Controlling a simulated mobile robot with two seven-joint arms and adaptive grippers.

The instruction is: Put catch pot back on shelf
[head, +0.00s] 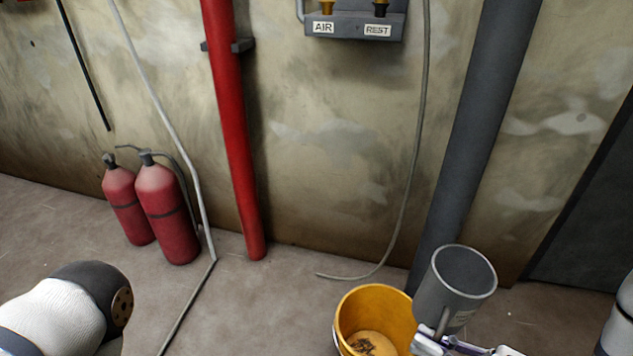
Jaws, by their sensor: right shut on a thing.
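The catch pot appears to be the grey metal cylinder (453,300) at the lower right, with its open mouth tilted up towards me and a small label low on its side. My right gripper (436,340) is shut on it near its lower left side, where a thin handle shows. The fingers are partly cut off by the bottom edge. The pot overlaps the right side of a yellow bucket in the view. Only a link of my left arm shows at the lower left; its gripper is out of view. No shelf is clearly seen.
The yellow bucket (347,318) stands on the floor with a pale, dark-marked thing inside. Two red extinguishers (168,215) stand at the left wall. A red pipe (233,130), a dark grey pipe (478,120) and a labelled grey wall block (352,27) are behind. Middle floor is mostly clear.

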